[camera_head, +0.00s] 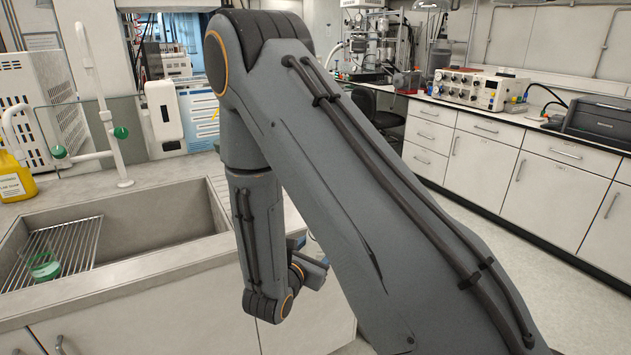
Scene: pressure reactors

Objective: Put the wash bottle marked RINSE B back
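No bottle with a readable RINSE B mark shows in the head view. My gripper (312,268) is mostly hidden behind my wrist, low in front of the counter to the right of the sink. I cannot tell whether its fingers are open or shut. A small bluish patch shows beside it, too covered to identify. A yellow bottle (14,180) with a white label stands at the left edge, partly cut off; its label is too small to read.
A sink (150,225) lies left of my arm, with a wire rack (75,240) and a green-tinted glass vessel (44,266) in it. A white tap (105,120) with green knobs stands behind. Open floor (500,240) lies at right, before cabinets (560,185).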

